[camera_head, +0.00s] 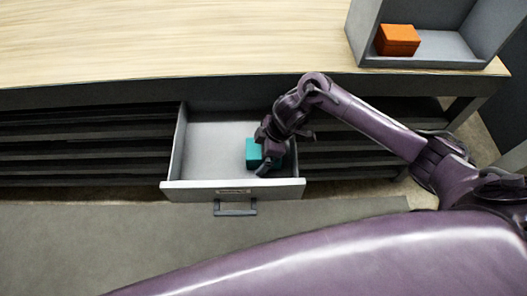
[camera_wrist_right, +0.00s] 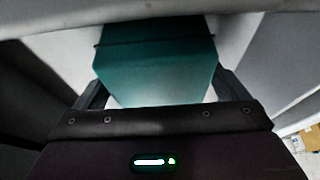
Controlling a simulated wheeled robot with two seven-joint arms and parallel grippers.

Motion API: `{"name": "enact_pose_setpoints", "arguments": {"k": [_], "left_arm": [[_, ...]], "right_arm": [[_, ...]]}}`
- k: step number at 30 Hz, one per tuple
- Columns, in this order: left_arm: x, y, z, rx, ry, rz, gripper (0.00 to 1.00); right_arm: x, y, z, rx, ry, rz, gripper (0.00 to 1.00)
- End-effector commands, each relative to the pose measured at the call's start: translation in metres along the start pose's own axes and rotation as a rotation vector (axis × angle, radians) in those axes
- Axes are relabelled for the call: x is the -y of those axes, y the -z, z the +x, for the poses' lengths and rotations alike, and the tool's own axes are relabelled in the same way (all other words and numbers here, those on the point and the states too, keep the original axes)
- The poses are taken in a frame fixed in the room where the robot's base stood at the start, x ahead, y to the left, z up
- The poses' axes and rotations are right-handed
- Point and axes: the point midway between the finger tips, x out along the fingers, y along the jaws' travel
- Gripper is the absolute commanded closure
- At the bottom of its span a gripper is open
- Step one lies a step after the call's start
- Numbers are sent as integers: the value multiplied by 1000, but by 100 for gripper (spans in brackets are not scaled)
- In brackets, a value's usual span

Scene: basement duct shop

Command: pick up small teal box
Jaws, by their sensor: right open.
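The small teal box (camera_head: 253,152) sits inside the open drawer (camera_head: 200,150), toward its right side, partly hidden behind my right gripper in the head view. My right gripper (camera_head: 267,162) reaches down into the drawer at the box. In the right wrist view the teal box (camera_wrist_right: 155,65) fills the space ahead of the right gripper (camera_wrist_right: 158,95). The two fingers are apart, one on each side of the box's near end. I cannot tell whether they touch it. My left gripper is not in view.
The drawer front with its handle (camera_head: 235,209) faces me. The wooden worktop (camera_head: 180,40) lies above and behind the drawer. A grey open bin (camera_head: 440,50) on it holds an orange box (camera_head: 398,40). Dark shelves (camera_head: 80,150) flank the drawer.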

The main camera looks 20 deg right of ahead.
Motion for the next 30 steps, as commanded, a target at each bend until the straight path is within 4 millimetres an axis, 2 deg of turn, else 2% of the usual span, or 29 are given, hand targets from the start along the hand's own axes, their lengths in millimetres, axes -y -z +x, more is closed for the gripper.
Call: {"name": "enact_pose_setpoints", "arguments": {"k": [5,15,18,26,30], "left_arm": [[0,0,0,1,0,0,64],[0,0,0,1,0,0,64],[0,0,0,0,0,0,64],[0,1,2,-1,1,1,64],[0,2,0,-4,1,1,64]], "right_arm": [[0,0,0,0,0,0,6],[0,0,0,0,0,1,50],[0,0,0,-1,-1,1,60],[-1,1,-1,-2,-2,1,60],[-1,6,-12,-2,-3,-1,60]]}}
